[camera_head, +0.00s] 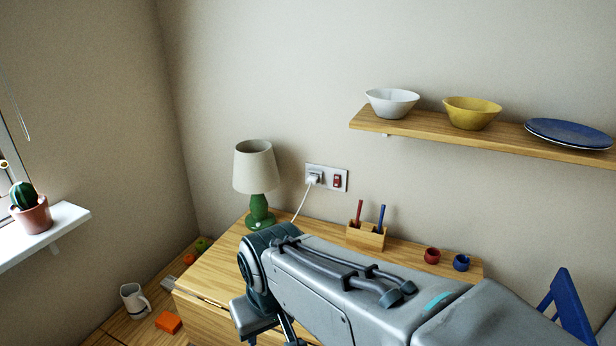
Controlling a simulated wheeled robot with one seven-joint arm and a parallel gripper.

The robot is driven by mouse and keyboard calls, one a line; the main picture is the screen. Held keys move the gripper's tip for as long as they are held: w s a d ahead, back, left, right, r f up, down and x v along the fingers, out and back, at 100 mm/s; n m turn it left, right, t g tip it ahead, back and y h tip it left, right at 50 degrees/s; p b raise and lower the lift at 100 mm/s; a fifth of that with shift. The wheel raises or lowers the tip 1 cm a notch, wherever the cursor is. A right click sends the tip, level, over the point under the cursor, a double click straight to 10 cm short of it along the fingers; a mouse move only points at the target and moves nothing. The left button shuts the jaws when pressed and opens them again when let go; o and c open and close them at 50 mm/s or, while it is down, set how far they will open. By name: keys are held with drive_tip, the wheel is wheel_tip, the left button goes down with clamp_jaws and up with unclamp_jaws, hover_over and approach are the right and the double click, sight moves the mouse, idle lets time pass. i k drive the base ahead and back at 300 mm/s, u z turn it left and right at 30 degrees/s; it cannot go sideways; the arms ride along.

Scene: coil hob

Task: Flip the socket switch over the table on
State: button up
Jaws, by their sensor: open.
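The socket plate (327,174) is on the back wall, just above the table (218,262) and right of the lamp. Its right part holds a small red rocker switch (338,181); it is too small to tell which way it is tipped. A white plug (314,178) sits in the left part, and its white cord runs down behind the lamp side of the table. My arm crosses the lower middle of the view, over the table and below the socket. My gripper's fingertips do not show; the arm's end is hidden below or behind its links.
A lamp (256,170) with a green base stands left of the socket. A wooden holder (366,236) with a red and a blue stick stands to its right, then a red cup (432,256) and blue cup (461,262). A shelf (480,137) with dishes juts out at upper right.

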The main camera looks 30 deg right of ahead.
sight(337, 178)
drive_tip(key=z, duration=2.05)
drive_tip(key=k, duration=0.7)
drive_tip(key=u, duration=0.9)
drive_tip(key=i, duration=1)
drive_tip(key=z, duration=0.05)
drive_tip(key=k, duration=0.5)
